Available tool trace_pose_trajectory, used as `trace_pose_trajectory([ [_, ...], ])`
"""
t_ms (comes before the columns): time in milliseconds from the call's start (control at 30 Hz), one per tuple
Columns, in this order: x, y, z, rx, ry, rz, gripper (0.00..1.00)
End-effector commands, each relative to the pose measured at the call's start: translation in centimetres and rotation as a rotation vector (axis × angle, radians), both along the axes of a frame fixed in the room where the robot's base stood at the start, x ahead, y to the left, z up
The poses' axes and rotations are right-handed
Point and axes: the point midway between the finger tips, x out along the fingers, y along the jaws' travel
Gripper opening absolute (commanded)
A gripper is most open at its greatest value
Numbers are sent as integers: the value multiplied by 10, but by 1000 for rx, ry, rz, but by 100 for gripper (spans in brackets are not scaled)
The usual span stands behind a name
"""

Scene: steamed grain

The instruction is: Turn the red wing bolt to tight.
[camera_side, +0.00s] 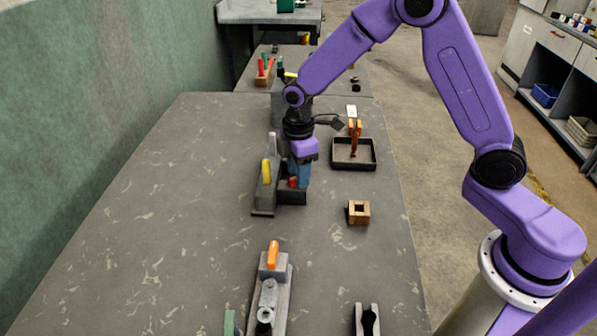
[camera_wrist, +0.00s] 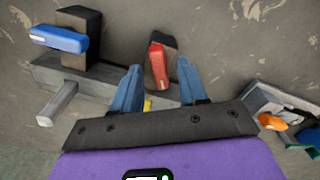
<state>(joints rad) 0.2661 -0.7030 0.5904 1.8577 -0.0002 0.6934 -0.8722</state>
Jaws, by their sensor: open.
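The red wing bolt (camera_wrist: 158,66) stands on a dark block in the wrist view, its red wing running roughly up and down the picture. My gripper (camera_wrist: 160,65) is open, with one blue finger on each side of the red wing and a visible gap to both. In the side view my gripper (camera_side: 300,184) points down over the dark block, and a finger partly hides the red wing (camera_side: 292,182). The dark block (camera_side: 292,198) adjoins a grey fixture (camera_side: 262,202) with a yellow handle (camera_side: 266,171). I cannot tell how tight the bolt is.
A blue handle (camera_wrist: 58,38) sits on another dark block in the wrist view. In the side view a black tray (camera_side: 367,165) and a wooden block with a square hole (camera_side: 358,213) lie to the right. A fixture with an orange handle (camera_side: 273,255) stands nearer. The table's left side is clear.

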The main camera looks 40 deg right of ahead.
Motion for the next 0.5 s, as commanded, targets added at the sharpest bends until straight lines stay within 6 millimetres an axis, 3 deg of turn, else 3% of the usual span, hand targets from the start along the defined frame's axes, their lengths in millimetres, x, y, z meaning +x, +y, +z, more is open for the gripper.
trace_pose_trajectory([
  [367,0,0,-6,0,0,0,43],
  [500,0,0,-6,0,0,0,0],
])
